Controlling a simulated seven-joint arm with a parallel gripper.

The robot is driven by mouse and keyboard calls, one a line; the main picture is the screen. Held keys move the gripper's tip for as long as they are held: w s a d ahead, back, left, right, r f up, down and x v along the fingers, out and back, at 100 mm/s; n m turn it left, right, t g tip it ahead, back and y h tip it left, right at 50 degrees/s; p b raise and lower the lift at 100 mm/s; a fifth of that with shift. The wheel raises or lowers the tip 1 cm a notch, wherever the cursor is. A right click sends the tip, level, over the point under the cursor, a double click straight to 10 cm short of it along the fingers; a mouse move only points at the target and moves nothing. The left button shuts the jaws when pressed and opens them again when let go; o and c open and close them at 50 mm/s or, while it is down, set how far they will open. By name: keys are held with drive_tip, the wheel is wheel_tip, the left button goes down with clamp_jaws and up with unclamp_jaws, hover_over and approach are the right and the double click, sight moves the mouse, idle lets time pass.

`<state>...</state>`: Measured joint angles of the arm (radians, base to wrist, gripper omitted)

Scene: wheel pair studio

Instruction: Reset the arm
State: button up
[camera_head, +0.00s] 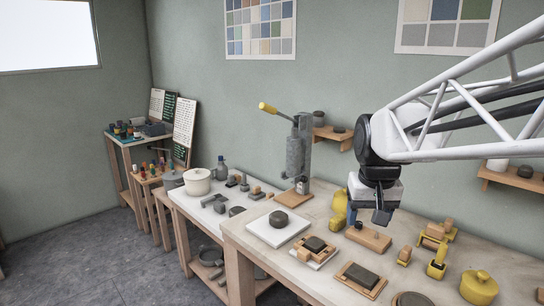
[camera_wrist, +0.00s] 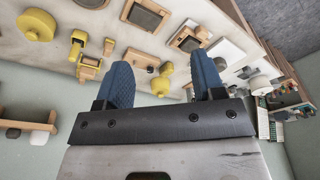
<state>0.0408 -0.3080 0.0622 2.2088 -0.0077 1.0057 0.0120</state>
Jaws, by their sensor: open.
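My gripper (camera_head: 382,216) hangs from the white lattice arm over the near workbench (camera_head: 325,218), pointing down. In the wrist view its two blue fingers stand wide apart with nothing between them (camera_wrist: 164,70). In the head view it is above and slightly right of a wooden block with small dark pegs (camera_head: 368,238). That block also shows beyond the fingers in the wrist view (camera_wrist: 151,58). The gripper looks clear of the bench top.
Near the gripper stand a yellow bottle-like piece (camera_head: 338,209), wood-and-yellow pieces (camera_head: 436,233), a yellow lidded pot (camera_head: 479,287) and a framed dark slab (camera_head: 361,279). A grey lever press (camera_head: 298,155) stands behind. A wall shelf (camera_head: 513,178) is at right.

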drive_tip(key=s+a+f, duration=0.1)
drive_tip(key=s+f, duration=0.3)
drive_tip(key=s, duration=0.5)
drive_tip(key=s+f, duration=0.4)
drive_tip(key=s, duration=0.6)
drive_tip(key=shift+s+a+t, duration=0.15)
drive_tip(key=shift+a+t, duration=0.15)
drive_tip(key=shift+a, duration=0.05)
